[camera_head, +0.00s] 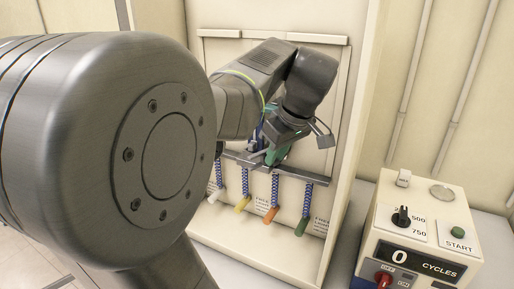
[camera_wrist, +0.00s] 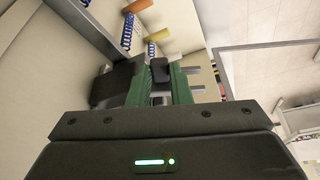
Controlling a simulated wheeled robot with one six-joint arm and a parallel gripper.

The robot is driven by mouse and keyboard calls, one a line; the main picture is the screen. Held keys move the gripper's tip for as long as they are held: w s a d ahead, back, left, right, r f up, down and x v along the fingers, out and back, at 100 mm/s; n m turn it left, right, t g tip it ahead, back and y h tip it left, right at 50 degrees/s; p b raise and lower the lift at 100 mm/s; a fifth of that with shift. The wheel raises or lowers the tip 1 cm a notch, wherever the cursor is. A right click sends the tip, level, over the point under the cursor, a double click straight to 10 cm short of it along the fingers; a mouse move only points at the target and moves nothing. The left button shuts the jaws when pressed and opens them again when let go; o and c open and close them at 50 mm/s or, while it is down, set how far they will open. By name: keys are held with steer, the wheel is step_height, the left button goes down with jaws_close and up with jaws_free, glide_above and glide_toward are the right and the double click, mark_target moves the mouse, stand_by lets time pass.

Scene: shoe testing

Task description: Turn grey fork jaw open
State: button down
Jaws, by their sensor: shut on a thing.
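My gripper (camera_head: 277,154) reaches down to the grey metal bar at the front of the cream cabinet. In the wrist view its two green fingers (camera_wrist: 160,80) are shut on a dark block (camera_wrist: 160,68), which looks like part of the grey fork jaw. Light grey prongs (camera_wrist: 194,90) stick out to the right beside the fingers. In the head view the jaw is mostly hidden by my gripper and wrist, so I cannot tell how far it is turned.
Blue coiled cords with white, yellow (camera_head: 243,203), orange (camera_head: 270,215) and green (camera_head: 301,227) handles hang below the bar (camera_head: 305,175). A cream control box (camera_head: 415,235) with knobs, a green START button and a counter reading 0 stands at the right. My arm blocks the left side.

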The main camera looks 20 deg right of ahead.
steer(key=c, duration=1.3)
jaws_free()
steer(key=shift+a, duration=0.1)
